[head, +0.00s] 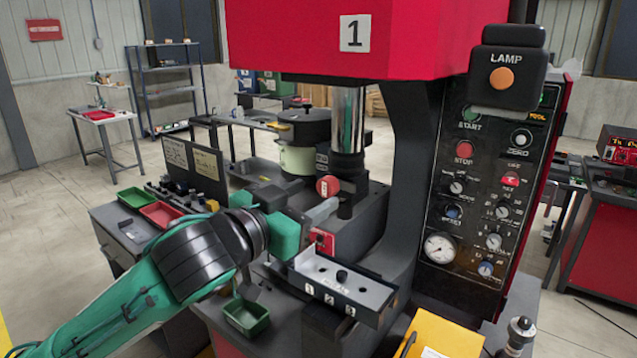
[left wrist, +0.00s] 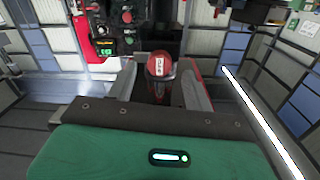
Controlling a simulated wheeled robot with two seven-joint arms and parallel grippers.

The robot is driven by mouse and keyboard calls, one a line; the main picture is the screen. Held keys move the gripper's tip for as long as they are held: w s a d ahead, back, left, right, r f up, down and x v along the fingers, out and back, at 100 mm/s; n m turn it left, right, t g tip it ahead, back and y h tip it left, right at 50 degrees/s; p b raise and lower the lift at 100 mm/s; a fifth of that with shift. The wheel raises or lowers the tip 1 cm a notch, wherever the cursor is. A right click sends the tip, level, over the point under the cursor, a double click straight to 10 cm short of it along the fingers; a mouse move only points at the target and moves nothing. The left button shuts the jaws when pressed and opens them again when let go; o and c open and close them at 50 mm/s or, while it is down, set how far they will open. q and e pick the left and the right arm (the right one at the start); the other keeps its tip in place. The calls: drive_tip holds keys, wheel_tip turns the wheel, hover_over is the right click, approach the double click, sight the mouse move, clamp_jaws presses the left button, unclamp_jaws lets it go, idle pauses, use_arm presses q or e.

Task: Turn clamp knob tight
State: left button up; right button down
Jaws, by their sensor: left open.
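A round red knob (head: 328,186) with a pale mark sits at the lower end of the press column. In the left wrist view, a round red knob with a white label (left wrist: 160,66) shows in the gap between my fingertips; I take it to be the same one. My left gripper (head: 331,232) is open, with its grey fingers pointing right, just below the knob in the head view. I see no finger closed on the knob; whether one touches it is unclear. My right gripper is not in view.
A grey fixture block with numbered positions (head: 345,284) stands right of my left gripper. A small red part (head: 321,240) shows beside the fingers. The control panel (head: 485,190) rises at the right. A green tray (head: 246,315) and red tray (head: 160,213) are near my arm.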

sight(336, 188)
use_arm(q)
drive_tip(key=shift+x, duration=1.3)
drive_tip(key=shift+c, duration=0.4)
drive_tip(key=c, duration=0.9)
